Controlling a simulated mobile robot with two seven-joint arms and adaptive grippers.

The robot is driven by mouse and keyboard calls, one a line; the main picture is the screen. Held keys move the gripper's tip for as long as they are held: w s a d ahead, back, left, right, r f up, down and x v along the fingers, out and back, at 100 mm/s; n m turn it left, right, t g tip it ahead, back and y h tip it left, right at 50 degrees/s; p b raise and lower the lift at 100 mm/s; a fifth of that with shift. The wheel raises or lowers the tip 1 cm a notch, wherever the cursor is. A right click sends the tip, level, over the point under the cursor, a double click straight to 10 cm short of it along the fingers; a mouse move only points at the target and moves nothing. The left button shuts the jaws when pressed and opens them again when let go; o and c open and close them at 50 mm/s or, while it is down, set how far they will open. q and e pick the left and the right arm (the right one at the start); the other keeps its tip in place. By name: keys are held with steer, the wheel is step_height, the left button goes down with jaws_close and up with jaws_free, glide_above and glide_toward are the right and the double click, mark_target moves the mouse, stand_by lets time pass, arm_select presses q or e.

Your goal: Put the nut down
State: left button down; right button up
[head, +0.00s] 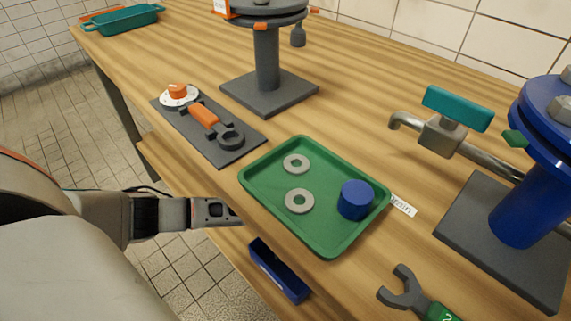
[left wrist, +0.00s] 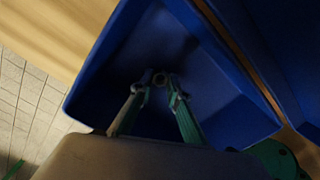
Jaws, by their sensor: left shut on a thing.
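My left gripper (left wrist: 158,92) shows in the left wrist view with its two green fingers closed on a small nut (left wrist: 160,79). The nut is a small ring shape, dark and dim, held between the fingertips. Behind and around it are the dark blue walls of a blue bin (left wrist: 110,65). I cannot tell whether the nut touches the bin. In the head view my left arm comes in from the left near the table's front edge; its fingers and the nut cannot be made out there. My right gripper is not in view.
A green tray (head: 325,246) on the wooden table holds two grey washers (head: 297,163) and a blue cylinder (head: 355,200). A wrench (head: 405,292), a dark board (head: 222,153) with orange-handled tool, and a blue flanged pipe (head: 525,215) stand nearby.

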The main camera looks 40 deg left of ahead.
arm_select(q)
steer(key=c, duration=2.3)
jaws_free()
steer(key=shift+c, duration=0.2)
steer(key=o, duration=0.4)
steer(key=shift+w, duration=0.1)
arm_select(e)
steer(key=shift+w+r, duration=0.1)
